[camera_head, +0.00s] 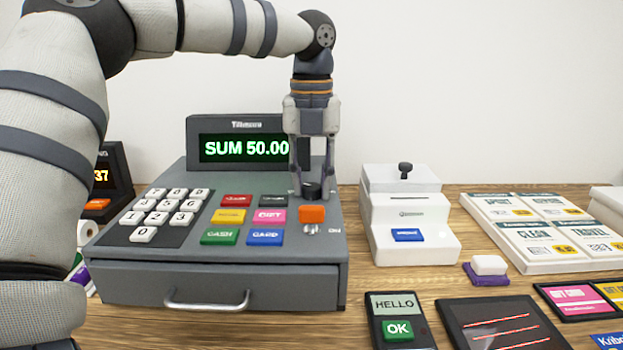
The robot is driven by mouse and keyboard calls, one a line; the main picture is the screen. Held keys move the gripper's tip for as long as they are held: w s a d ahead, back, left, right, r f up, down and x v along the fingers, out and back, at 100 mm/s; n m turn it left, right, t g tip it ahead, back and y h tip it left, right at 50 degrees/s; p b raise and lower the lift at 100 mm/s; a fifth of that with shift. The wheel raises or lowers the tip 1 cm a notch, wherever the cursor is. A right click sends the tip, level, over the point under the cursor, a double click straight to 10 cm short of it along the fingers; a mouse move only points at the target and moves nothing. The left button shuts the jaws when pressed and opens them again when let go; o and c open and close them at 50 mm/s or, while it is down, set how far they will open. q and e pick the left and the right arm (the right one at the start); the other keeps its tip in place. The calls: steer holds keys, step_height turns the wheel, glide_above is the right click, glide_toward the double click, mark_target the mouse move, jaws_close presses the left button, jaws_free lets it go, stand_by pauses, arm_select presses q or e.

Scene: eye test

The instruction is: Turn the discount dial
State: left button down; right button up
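The grey cash register (130,264) stands left of the middle, its screen (240,148) reading "SUM 50.00". A small dark round knob (312,190), apparently the discount dial, sits at the right of its top, above the orange button (312,214). Any label on it is too small or hidden to read. My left gripper (312,186) points straight down over it, with one fingertip on each side of the knob. The fingers are apart, but I cannot tell whether they touch the knob. My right gripper is not in view.
A white device (405,225) with a black knob on top stands to the right. In front are a "HELLO" card terminal (397,302), a dark tablet (505,335) and a white block on a purple pad (486,279). A card rack (535,265) lies at the right.

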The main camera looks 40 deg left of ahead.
arm_select(q)
steer(key=shift+m, duration=0.4)
steer(key=m, duration=0.6)
steer(key=shift+m, duration=0.4)
steer(key=m, duration=0.4)
steer(key=shift+m, duration=2.1)
steer(key=c, duration=1.5)
jaws_free()
steer(key=shift+c, duration=0.2)
